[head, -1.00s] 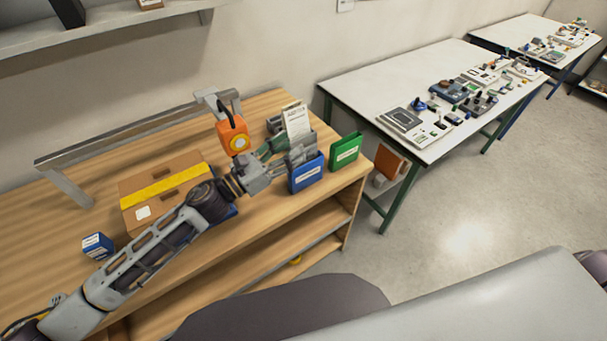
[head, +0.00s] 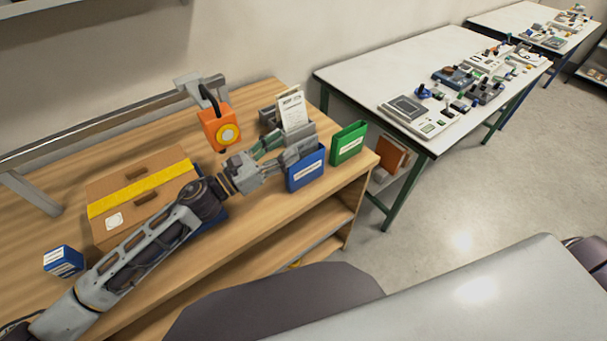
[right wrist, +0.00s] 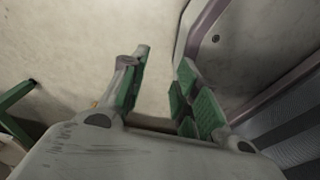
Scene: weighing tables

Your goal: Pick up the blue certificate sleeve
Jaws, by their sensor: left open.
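The blue certificate sleeve (head: 306,173) stands upright at the front right of the wooden bench, with a white label on its front. My left gripper (head: 292,146) reaches in from the left. Its fingers are apart, at the sleeve's upper left and rear edge. Whether they touch the sleeve or have it between them cannot be told. A green sleeve (head: 349,143) stands to its right. My right gripper (right wrist: 163,68) shows in the right wrist view with its green-padded fingers apart and nothing between them, over bare floor.
A grey holder with a white printed slip (head: 292,110) stands just behind the blue sleeve. An orange device (head: 219,131) hangs from a stand to the left. A cardboard box (head: 133,184) with yellow tape and a small blue box (head: 63,261) lie farther left.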

